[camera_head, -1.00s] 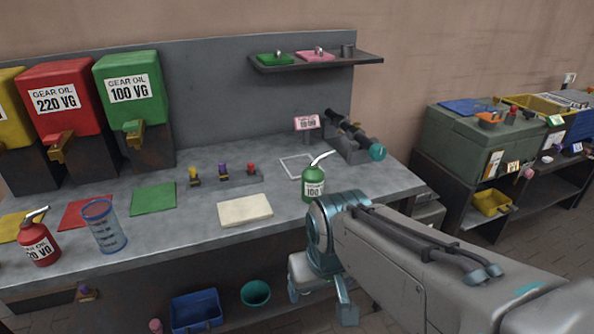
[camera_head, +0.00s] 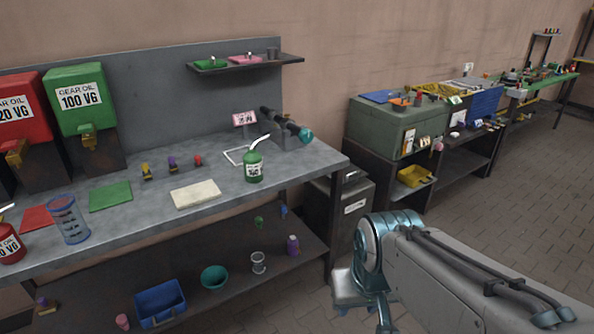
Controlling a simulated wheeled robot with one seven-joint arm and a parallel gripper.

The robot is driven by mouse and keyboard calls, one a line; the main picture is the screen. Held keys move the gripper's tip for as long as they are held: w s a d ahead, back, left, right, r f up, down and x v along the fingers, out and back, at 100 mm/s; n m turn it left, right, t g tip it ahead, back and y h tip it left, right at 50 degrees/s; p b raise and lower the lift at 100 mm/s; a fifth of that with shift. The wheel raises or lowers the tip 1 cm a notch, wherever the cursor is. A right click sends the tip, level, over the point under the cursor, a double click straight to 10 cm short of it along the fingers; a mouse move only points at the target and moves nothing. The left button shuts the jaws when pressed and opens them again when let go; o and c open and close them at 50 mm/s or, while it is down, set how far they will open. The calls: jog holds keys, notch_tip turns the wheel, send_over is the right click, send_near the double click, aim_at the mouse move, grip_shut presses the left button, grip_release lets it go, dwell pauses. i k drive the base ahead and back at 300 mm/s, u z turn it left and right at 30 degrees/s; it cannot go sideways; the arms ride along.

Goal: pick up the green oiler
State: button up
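The green oiler (camera_head: 253,167) stands upright on the grey workbench (camera_head: 150,225), near its right front part. It has a pale angled spout and a white label. My arm comes in from the lower right, in front of the bench and to the right of the oiler. Its teal-and-grey end part (camera_head: 372,270) is well apart from the oiler. The fingertips cannot be made out, so whether my gripper is open or shut does not show.
A cream pad (camera_head: 195,193), a clear blue-rimmed beaker (camera_head: 68,220) and a red oiler (camera_head: 10,245) are on the bench to the left. A teal-ended device (camera_head: 287,128) lies behind the oiler. A shelf (camera_head: 245,64) hangs above. Floor at right is clear.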

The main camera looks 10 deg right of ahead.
aim_at(252, 161)
jog(key=z, duration=2.7)
jog(key=i, duration=0.1)
jog(key=u, duration=2.05)
jog(key=i, duration=0.9)
jog(key=u, duration=1.2)
jog(key=i, duration=0.75)
jog(key=u, duration=0.85)
